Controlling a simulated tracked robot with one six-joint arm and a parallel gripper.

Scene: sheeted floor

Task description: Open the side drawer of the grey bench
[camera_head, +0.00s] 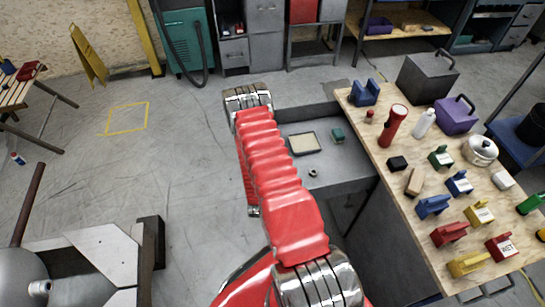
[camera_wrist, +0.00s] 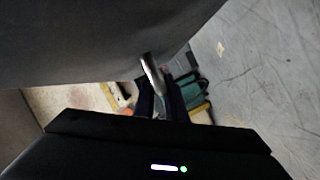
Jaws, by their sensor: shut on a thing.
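The grey bench has a wooden top (camera_head: 404,215) on the right of the head view. Its side drawer (camera_head: 338,178) stands out to the left of the bench, open, with its inside showing. In it lie a flat dark-framed item (camera_head: 304,143), a green block (camera_head: 338,135) and a small ring-like part (camera_head: 313,172). My red arm reaches along the drawer's left side and hides its front and handle in the head view. In the wrist view, my gripper (camera_wrist: 160,103) is shut on the metal drawer handle (camera_wrist: 152,72), close beside the grey drawer front (camera_wrist: 95,40).
The bench top carries a red flashlight (camera_head: 393,125), a pot (camera_head: 480,150), a purple box (camera_head: 457,115) and several coloured blocks. A grey machine (camera_head: 85,270) stands at lower left.

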